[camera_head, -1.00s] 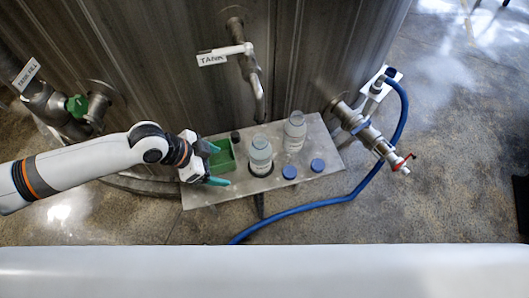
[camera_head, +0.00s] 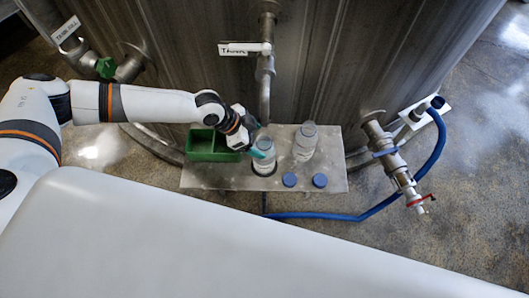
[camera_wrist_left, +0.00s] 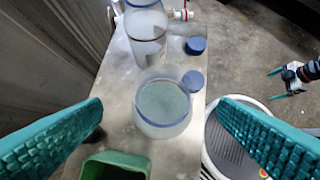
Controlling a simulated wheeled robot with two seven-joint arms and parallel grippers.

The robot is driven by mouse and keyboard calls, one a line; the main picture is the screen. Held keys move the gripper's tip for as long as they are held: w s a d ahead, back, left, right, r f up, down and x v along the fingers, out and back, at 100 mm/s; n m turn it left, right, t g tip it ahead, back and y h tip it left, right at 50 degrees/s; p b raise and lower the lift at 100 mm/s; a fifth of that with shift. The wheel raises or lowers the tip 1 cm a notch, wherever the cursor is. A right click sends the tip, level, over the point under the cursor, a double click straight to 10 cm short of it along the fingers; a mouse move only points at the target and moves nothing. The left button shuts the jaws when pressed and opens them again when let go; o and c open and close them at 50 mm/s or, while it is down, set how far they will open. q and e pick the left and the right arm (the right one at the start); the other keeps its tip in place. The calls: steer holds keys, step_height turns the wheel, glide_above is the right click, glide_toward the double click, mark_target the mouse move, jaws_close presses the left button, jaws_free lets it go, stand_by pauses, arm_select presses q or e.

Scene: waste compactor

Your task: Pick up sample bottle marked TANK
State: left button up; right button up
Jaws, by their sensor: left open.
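Two clear bottles stand upright on a metal shelf (camera_head: 225,179). The near bottle (camera_head: 265,163) is at my left gripper (camera_head: 259,140). The other bottle (camera_head: 304,146) stands to its right. I cannot read TANK on either one. In the left wrist view, the near bottle (camera_wrist_left: 163,108) is open-topped and lies ahead, between the lines of the two spread teal fingers, with the second bottle (camera_wrist_left: 147,30) behind it. My left gripper is open and empty; whether a finger touches the bottle is unclear. My right gripper (camera_wrist_left: 277,85) shows small at the right edge there, fingers apart.
A green divided box (camera_head: 210,146) sits left of the bottles. Two blue caps (camera_head: 289,179) (camera_head: 320,180) lie in front. A tank wall with a labelled pipe (camera_head: 265,75) rises behind. A valve (camera_head: 395,165) and blue hose (camera_head: 440,150) are at right.

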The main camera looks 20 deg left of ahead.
mark_target(266, 144)
arm_select(q)
steer(key=x, duration=0.2)
steer(key=p+x, duration=0.1)
steer(key=x, duration=0.1)
steer(key=shift+d+r+p, duration=0.1)
steer(key=shift+d+p, duration=0.2)
steer(key=shift+d, duration=0.05)
steer(key=shift+w+d+f, duration=0.2)
steer(key=shift+f, duration=0.3)
steer(key=shift+c, duration=1.1)
steer(key=c, duration=1.5)
jaws_close()
arm_select(e)
steer(key=shift+w+d+r, duration=0.2)
steer(key=shift+d+r, duration=0.25)
steer(key=shift+d, duration=0.05)
steer(key=shift+w+d+r, duration=0.15)
steer(key=shift+d+r, duration=0.25)
steer(key=shift+d, duration=0.05)
steer(key=shift+f, duration=0.1)
